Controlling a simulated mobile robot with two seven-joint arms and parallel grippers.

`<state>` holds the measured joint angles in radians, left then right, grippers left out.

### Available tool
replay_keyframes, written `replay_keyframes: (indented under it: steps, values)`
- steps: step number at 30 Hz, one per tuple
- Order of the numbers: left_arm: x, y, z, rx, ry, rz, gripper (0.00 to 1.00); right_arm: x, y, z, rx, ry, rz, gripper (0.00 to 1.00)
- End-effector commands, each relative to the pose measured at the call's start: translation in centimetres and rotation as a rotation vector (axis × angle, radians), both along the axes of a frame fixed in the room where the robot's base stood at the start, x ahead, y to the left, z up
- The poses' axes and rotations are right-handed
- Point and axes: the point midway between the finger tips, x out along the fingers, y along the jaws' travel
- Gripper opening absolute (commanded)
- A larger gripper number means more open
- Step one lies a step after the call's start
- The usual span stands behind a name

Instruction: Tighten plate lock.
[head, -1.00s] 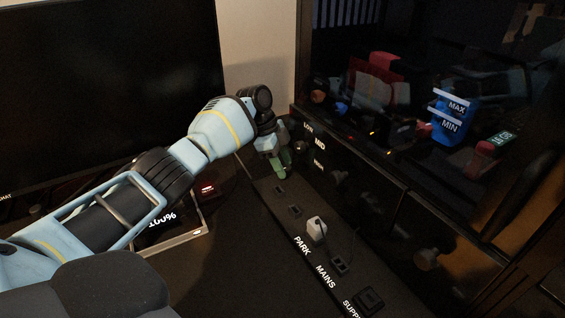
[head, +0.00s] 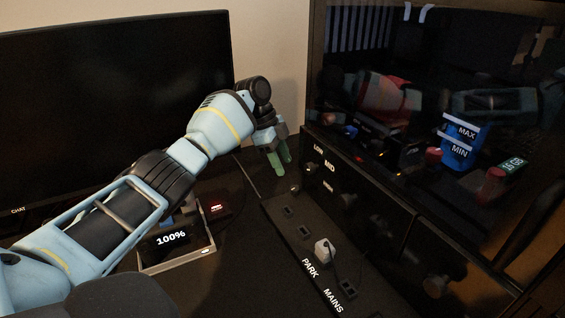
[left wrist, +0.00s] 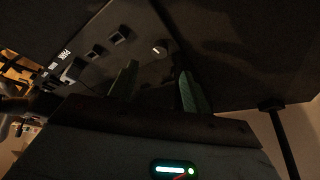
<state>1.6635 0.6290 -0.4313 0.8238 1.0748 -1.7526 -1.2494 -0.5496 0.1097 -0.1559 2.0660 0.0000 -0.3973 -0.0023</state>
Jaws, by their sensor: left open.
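My left gripper (head: 281,165) is open, with its green fingers pointing down above the far end of the black strip (head: 268,208). Its fingers stand apart in the left wrist view (left wrist: 158,90), with nothing held between them. A small round pale-topped knob (head: 295,188) sits near that end of the strip, just below and right of the fingertips. It also shows in the left wrist view (left wrist: 158,50), beyond the gap between the fingers and apart from them. No part is labelled plate lock, so I cannot tell for certain which one it is. My right gripper is out of view.
The strip carries sockets and a white plug (head: 323,250). A dark glass-fronted case (head: 385,205) with a LOW/MID/HIGH dial stands close on the right. A monitor (head: 100,100) stands behind my left arm.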

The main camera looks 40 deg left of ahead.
Motion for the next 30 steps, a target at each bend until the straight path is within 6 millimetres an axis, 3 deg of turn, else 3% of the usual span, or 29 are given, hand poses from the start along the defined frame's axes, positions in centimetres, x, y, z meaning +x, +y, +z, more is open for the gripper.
replay_keyframes:
  steps: [5, 9, 13, 21, 30]
  values:
    - [0.3, 1.4, 0.1, 0.034, -0.046, 0.094, 0.49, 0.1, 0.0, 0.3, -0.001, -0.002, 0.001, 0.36]
    - [0.7, 3.3, 0.3, 0.067, -0.141, 0.268, 0.49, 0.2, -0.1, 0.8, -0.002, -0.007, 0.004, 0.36]
    - [0.4, 3.9, 0.2, 0.050, -0.235, 0.429, 0.49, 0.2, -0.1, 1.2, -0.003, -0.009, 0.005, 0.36]
    - [-2.7, 1.6, -1.0, -0.135, -0.315, 0.665, 0.49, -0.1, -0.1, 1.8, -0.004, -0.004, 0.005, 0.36]
    - [-5.4, -0.8, -2.0, -0.287, -0.283, 0.773, 0.49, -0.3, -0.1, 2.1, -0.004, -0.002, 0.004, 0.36]
